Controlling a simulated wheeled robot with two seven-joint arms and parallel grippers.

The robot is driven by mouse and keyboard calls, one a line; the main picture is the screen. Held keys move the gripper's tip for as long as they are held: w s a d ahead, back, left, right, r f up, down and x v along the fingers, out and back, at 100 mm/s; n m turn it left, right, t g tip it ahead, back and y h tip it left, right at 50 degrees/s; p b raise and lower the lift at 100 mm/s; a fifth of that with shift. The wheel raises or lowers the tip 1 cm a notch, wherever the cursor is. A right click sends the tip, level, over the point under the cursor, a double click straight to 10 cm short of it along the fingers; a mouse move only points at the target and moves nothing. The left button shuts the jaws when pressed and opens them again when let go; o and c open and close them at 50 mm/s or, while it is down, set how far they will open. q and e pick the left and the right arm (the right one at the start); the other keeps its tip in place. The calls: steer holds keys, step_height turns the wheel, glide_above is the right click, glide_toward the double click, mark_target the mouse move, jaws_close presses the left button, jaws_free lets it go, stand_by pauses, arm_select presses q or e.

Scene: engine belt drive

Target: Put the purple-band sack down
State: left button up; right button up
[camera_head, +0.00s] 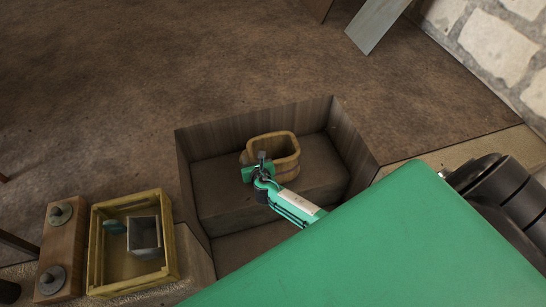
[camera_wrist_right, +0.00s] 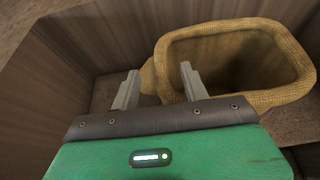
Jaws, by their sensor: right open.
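A tan woven sack (camera_head: 287,149) with a wide open mouth stands upright on a raised brown ledge inside a wood-sided recess. My right gripper (camera_head: 261,170) is at the sack's near left side. In the right wrist view, its two fingers (camera_wrist_right: 158,85) are spread apart at the left end of the sack's rim (camera_wrist_right: 215,30). I cannot tell whether either finger touches the sack. The sack's lower part is partly hidden by the gripper. My left gripper is not in view.
The wooden walls of the recess (camera_head: 265,122) surround the sack on several sides. A yellow crate (camera_head: 133,283) holding a grey box (camera_head: 145,236) is at lower left, beside a wooden block with two round metal knobs (camera_head: 60,214).

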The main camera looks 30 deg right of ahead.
steer(key=shift+x, duration=1.35)
jaws_close()
